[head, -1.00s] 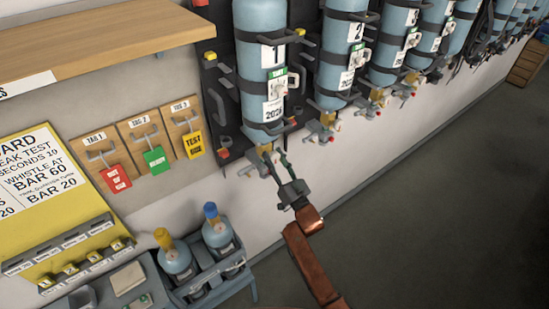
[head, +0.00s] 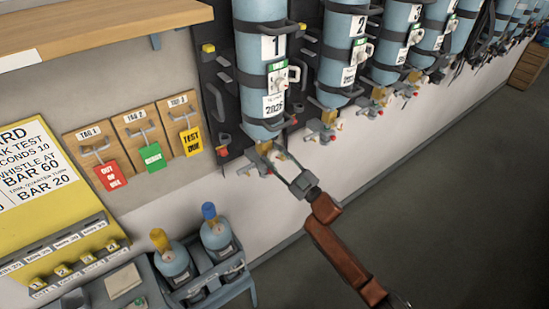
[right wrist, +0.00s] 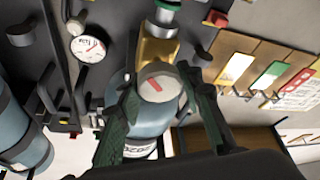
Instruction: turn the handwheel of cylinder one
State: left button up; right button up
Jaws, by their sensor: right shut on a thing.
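Cylinder one (head: 250,95), light blue and marked 1, hangs valve-down on the wall rack at the upper middle of the head view. Its brass valve (head: 264,147) is at the bottom. In the right wrist view, the brass valve body (right wrist: 157,48) shows with a round grey handwheel (right wrist: 160,87) bearing a red mark. My right gripper (head: 277,156) reaches up to this valve from the lower right. In the wrist view, its two dark fingers (right wrist: 166,100) stand on either side of the handwheel, shut on it. Exact finger contact is partly hidden. My left gripper is not in view.
More cylinders, such as cylinder two (head: 343,50), hang to the right. Red, green and yellow tags hang on wooden boards (head: 137,139) at left. A crate (head: 238,283) with two small cylinders stands below. The floor (head: 450,200) at right is clear.

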jog(key=shift+n+g+y, duration=0.4)
jog(key=shift+n+g, duration=0.6)
jog(key=shift+n, duration=1.2)
jog(key=shift+f, duration=0.1)
jog(key=o, duration=1.2)
jog(key=shift+c, duration=0.2)
jog(key=v, duration=1.2)
dwell(3.1)
